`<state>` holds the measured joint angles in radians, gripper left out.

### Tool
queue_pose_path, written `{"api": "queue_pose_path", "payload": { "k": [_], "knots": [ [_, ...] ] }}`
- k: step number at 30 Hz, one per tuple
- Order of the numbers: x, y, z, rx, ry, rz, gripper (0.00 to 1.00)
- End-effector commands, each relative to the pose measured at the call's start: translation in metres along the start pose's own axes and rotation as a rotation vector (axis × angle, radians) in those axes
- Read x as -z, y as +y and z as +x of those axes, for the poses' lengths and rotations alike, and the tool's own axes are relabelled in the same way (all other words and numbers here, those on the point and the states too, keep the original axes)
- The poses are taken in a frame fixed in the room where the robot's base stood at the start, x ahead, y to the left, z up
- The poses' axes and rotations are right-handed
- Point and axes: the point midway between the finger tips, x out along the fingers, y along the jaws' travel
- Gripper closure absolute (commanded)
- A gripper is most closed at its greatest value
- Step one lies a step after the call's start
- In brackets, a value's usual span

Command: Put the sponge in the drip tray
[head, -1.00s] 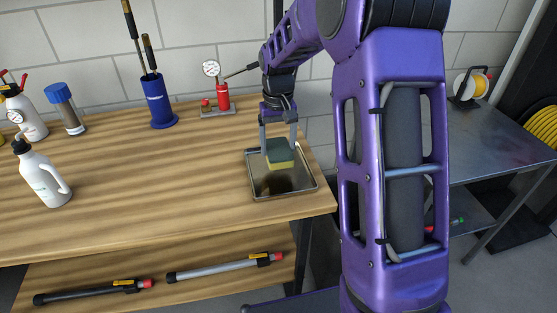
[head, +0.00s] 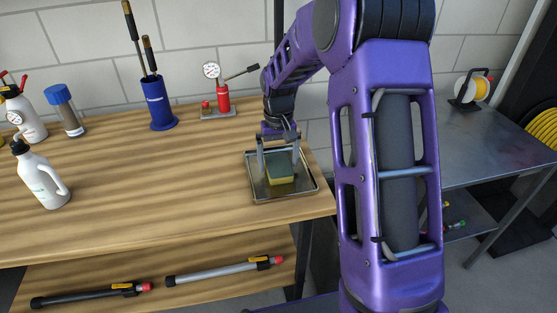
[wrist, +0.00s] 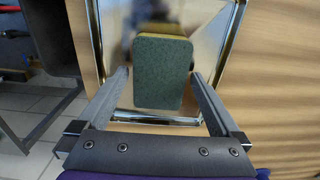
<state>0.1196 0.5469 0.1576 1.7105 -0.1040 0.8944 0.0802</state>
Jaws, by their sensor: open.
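The sponge (head: 281,172), with a green top and a yellow lower layer, sits inside the shiny metal drip tray (head: 266,190) near the right end of the wooden bench. It appears to rest on the tray floor. My gripper (head: 279,163) is open, with one finger on either side of the sponge. In the wrist view, the sponge (wrist: 162,85) lies between my open fingertips (wrist: 161,76), with small gaps showing at its sides. The tray's near rim (wrist: 155,118) also shows there.
On the bench (head: 150,205) stand a white jug (head: 45,185), a blue-capped bottle (head: 65,110), a blue holder with rods (head: 158,105) and a red gauge pump (head: 222,98). Bench space left of the tray is clear. A metal table (head: 480,150) stands at right.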

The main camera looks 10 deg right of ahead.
Motion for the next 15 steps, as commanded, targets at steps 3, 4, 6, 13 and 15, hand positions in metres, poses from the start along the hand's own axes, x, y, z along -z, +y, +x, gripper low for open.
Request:
{"api": "queue_pose_path", "payload": {
  "k": [3, 4, 6, 13, 15],
  "knots": [
    [0.0, 0.0, -0.005, 0.0, 0.001, 0.0, 0.0],
    [0.001, 0.0, -0.007, 0.0, 0.002, 0.0, 0.0],
    [0.001, 0.0, -0.016, 0.0, 0.003, 0.001, 0.0],
    [0.001, 0.0, -0.066, 0.0, 0.006, 0.001, 0.0],
    [0.001, 0.0, -0.08, 0.0, 0.004, 0.0, 0.0]
  ]
}}
